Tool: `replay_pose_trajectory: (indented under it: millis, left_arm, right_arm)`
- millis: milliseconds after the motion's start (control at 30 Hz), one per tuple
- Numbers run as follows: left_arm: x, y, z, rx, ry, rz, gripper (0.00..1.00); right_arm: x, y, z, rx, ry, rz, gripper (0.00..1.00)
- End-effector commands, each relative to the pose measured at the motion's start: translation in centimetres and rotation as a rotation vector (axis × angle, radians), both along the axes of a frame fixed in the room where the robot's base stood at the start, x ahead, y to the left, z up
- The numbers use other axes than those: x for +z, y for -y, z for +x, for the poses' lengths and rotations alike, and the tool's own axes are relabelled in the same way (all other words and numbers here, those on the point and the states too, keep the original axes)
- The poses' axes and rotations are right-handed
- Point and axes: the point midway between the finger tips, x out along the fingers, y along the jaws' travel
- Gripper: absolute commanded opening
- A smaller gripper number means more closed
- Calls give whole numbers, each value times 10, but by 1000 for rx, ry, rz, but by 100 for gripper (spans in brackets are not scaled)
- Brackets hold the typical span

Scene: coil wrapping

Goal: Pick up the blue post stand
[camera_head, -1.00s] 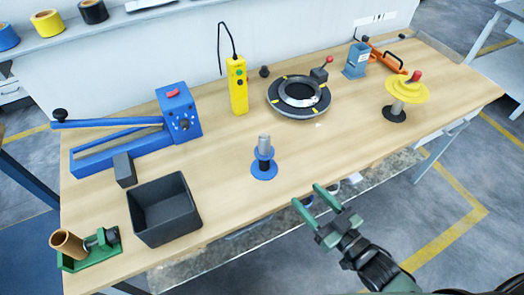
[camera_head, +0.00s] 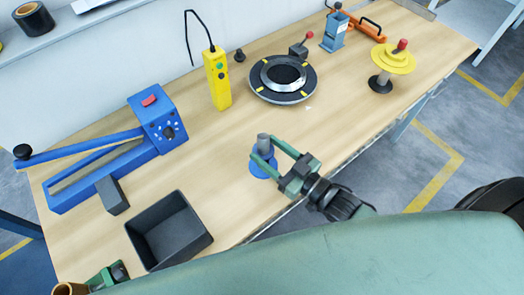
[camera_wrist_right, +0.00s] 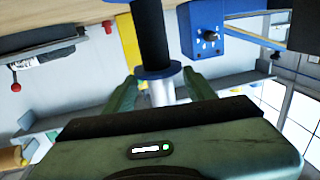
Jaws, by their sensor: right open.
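The blue post stand (camera_head: 259,166) stands upright near the front edge of the table. It has a blue round base and a grey metal top. My right gripper (camera_head: 262,150) is open, and its green fingers reach to either side of the post's upper part. In the right wrist view the post stand (camera_wrist_right: 155,72) shows its black shaft, blue disc and metal tip, with the tip between the two open fingers (camera_wrist_right: 157,95). I cannot tell whether a finger touches the post.
A black open bin (camera_head: 168,230) and a blue lever machine (camera_head: 110,155) stand to the left. A round black turntable (camera_head: 283,78) and yellow pendant (camera_head: 217,78) are behind. A yellow-disc stand (camera_head: 392,60) is at the right. Table around the post is clear.

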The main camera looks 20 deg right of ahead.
Motion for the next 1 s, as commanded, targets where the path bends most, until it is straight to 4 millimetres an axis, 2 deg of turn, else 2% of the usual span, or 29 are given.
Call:
replay_pose_trajectory:
  millis: [200,300,567,667,767,800,1000]
  left_arm:
    - [11,6,-2,-2,-4,-7,45]
    - [13,5,3,-2,3,-7,45]
    - [14,2,15,-3,22,-3,45]
    - [14,2,15,-2,21,-3,45]
    - [13,2,14,-2,20,-3,45]
    - [13,2,13,-2,19,-3,45]
    - [13,0,10,-1,14,0,45]
  right_arm:
    - [3,-16,30,-1,3,1,55]
    - [2,-22,38,0,2,1,55]
    - [0,-23,41,0,0,0,55]
    - [0,-23,41,0,0,0,33]
    - [0,-23,41,0,0,0,5]
    - [1,-23,41,0,2,1,3]
    - [2,-23,41,0,3,1,2]
